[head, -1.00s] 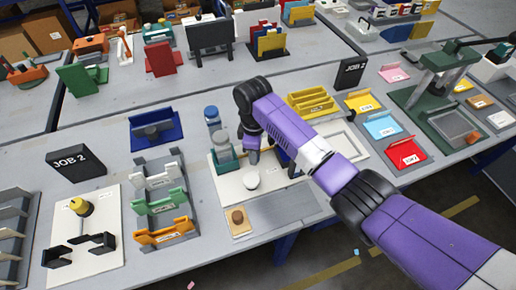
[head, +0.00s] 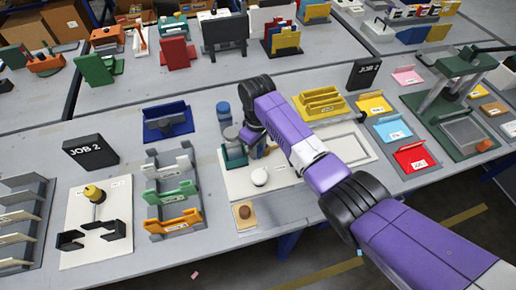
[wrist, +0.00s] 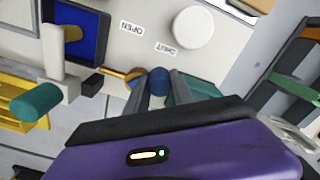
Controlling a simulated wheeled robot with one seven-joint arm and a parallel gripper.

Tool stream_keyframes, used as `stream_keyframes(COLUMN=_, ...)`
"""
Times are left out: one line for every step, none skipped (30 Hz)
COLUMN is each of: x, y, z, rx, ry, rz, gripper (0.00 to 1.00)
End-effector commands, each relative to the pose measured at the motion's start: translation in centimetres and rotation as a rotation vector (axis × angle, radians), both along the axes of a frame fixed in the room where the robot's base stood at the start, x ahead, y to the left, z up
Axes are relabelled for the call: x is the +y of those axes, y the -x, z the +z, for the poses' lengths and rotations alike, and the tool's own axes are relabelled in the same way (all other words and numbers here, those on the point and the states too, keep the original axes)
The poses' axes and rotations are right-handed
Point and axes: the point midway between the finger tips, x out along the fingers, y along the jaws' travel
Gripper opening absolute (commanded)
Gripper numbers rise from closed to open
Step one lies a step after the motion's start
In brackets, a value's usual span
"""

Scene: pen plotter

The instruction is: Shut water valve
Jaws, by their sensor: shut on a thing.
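In the wrist view the board (wrist: 100,18) has an OPEN label (wrist: 130,27) and a SHUT label (wrist: 166,48) beside the white knob (wrist: 193,27). My gripper (wrist: 157,90) is shut on a round blue knob (wrist: 157,77), one finger on each side. A thin orange rod (wrist: 116,73) lies just left of the blue knob. I cannot tell where the lever points, as the fingers hide part. In the head view my gripper (head: 249,140) is mostly hidden.
A teal holder (head: 233,155) and a blue bottle-like cylinder (head: 223,110) stand close left of my gripper. A yellow rack (head: 320,104) stands to the right. A blue tray (head: 166,120) and coloured slots (head: 175,197) lie to the left.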

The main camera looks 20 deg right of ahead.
Motion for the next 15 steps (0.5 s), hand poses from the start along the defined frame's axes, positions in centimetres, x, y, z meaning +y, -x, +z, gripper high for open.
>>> stream_keyframes(x=0.09, y=-0.11, z=0.14, rx=-0.003, ry=-0.002, rz=-0.001, gripper=0.0)
stream_keyframes(x=0.1, y=-0.12, z=0.14, rx=-0.003, ry=-0.002, rz=-0.001, gripper=0.0)
stream_keyframes(x=0.1, y=-0.12, z=0.14, rx=-0.003, ry=-0.002, rz=-0.001, gripper=0.0)
stream_keyframes(x=0.1, y=-0.12, z=0.15, rx=-0.003, ry=-0.002, rz=-0.001, gripper=0.0)
stream_keyframes(x=0.1, y=-0.12, z=0.15, rx=-0.004, ry=-0.001, rz=0.0, gripper=0.0)
stream_keyframes(x=0.1, y=-0.12, z=0.15, rx=-0.004, ry=-0.001, rz=0.0, gripper=0.0)
stream_keyframes(x=0.1, y=-0.12, z=0.16, rx=-0.004, ry=-0.001, rz=0.0, gripper=0.0)
stream_keyframes(x=0.11, y=-0.13, z=0.16, rx=-0.004, ry=-0.001, rz=0.0, gripper=0.0)
stream_keyframes(x=0.11, y=-0.13, z=0.16, rx=-0.004, ry=-0.001, rz=0.0, gripper=0.0)
stream_keyframes(x=0.1, y=-0.14, z=0.17, rx=-0.004, ry=-0.001, rz=0.0, gripper=0.34)
stream_keyframes(x=0.11, y=-0.13, z=0.16, rx=-0.004, ry=-0.001, rz=0.001, gripper=0.4)
stream_keyframes(x=0.1, y=-0.12, z=0.15, rx=-0.004, ry=-0.001, rz=0.001, gripper=0.48)
stream_keyframes(x=0.11, y=-0.11, z=0.14, rx=-0.003, ry=-0.002, rz=0.001, gripper=0.5)
stream_keyframes(x=0.11, y=-0.1, z=0.13, rx=-0.003, ry=-0.002, rz=0.001, gripper=0.5)
stream_keyframes(x=0.12, y=-0.08, z=0.11, rx=-0.003, ry=-0.002, rz=0.001, gripper=0.5)
